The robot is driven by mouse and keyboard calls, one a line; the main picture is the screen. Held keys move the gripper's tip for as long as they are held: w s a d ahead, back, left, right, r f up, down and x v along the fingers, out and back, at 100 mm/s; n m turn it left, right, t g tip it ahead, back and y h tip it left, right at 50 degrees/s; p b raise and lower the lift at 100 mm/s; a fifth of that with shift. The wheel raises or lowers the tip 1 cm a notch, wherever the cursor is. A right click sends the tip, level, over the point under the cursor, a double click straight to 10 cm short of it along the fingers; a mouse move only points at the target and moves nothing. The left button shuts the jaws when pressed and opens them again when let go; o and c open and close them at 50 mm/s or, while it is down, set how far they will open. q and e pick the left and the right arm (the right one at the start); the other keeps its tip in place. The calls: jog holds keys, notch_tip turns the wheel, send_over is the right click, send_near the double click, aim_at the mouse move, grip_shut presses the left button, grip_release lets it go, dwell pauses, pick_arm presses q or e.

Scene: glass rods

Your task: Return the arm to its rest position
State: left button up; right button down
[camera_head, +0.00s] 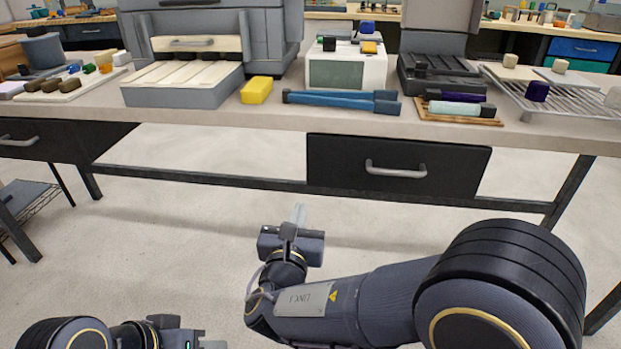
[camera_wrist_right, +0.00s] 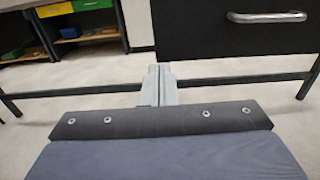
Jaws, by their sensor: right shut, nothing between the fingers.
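My right arm (camera_head: 350,302) reaches in from the lower right of the head view. Its gripper (camera_head: 299,214) hangs over the floor in front of the workbench, below the bench top. The gripper is shut and empty; its closed fingers also show in the right wrist view (camera_wrist_right: 158,84). The fingers are apart from the bench. My left arm (camera_head: 90,335) shows only in part at the lower left edge of the head view. A pale piece at the bottom edge may belong to the left gripper, but its fingers cannot be made out.
The workbench top (camera_head: 270,118) carries a grey furnace-like box, a yellow block (camera_head: 257,90), blue tongs (camera_head: 340,100), and a wire rack (camera_head: 560,100). A black drawer (camera_head: 397,170) hangs beneath. A crossbar (camera_head: 230,179) runs low between the legs. The floor around my right gripper is clear.

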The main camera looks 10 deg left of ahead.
jog(key=s+d+f+m+g+h, duration=0.25)
jog(key=d+m+g, duration=0.4)
jog(key=d, duration=0.75)
jog(key=s+d+f+m+g+h, duration=0.2)
jog(key=s+d+m+g+h, duration=0.15)
jog(key=d+m, duration=0.9)
jog(key=s+d+f+m+g+y, duration=0.25)
jog(key=s+d+m, duration=0.2)
jog(key=s, duration=0.25)
jog(key=s+d+f+m+g+y, duration=0.1)
jog(key=s+d+m+g+y, duration=0.15)
jog(key=s+m, duration=0.4)
jog(key=s+a+r+m+t+y, duration=0.25)
jog(key=s+a+m+y, duration=0.2)
jog(key=m, duration=0.35)
notch_tip(320, 180, up, 32)
jog(key=d+p, duration=0.1)
jog(key=p, duration=3.2)
jog(key=shift+s+r, duration=0.25)
jog(key=shift+s, duration=0.15)
